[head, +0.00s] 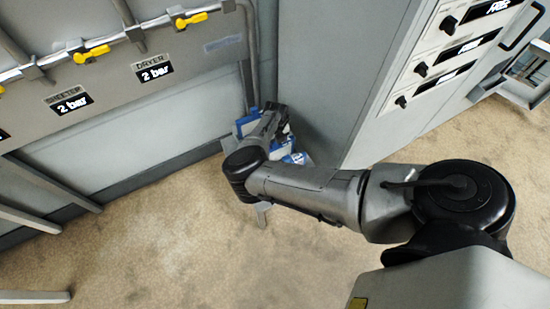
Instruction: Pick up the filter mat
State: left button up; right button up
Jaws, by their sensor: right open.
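My right arm reaches in from the right to the corner where the wall panel meets the grey cabinet. My right gripper (268,127) is at the end of this arm, low in the corner, and open. Its fingers are small and partly hidden by my own wrist. Blue and white pieces (296,158) show just beside and below the gripper. I cannot make out which of them, if any, is the filter mat, or whether the gripper touches them. My left gripper is not in view.
A grey wall panel with pipes, yellow valve handles (92,54) and "2 bar" displays (155,73) stands at the left. A grey cabinet (315,75) with black knobs closes off the right. The beige floor (170,240) is clear in front, except for grey legs at the left.

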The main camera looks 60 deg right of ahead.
grip_shut()
dwell(0.6)
